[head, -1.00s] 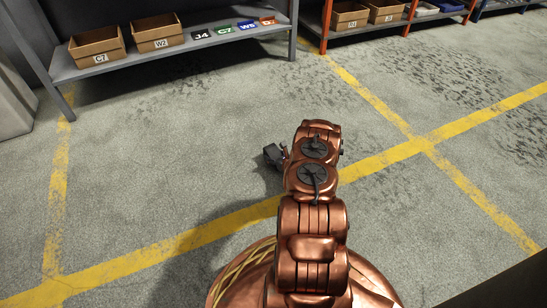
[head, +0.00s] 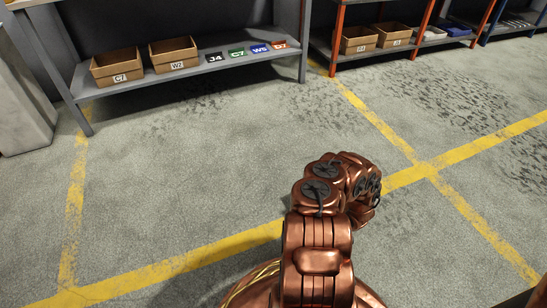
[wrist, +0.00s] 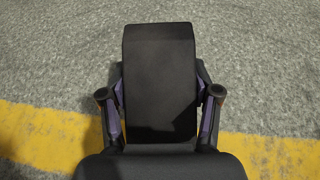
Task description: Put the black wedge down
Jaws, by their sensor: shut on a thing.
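In the head view the wedge and the gripper's fingers are hidden behind my copper arm.
A grey shelf (head: 200,66) at the back left holds a box marked C7 (head: 117,67), a box marked W2 (head: 174,54) and several coloured label cards. An orange-framed rack (head: 326,32) stands to its right. The concrete floor (head: 200,160) between is clear.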

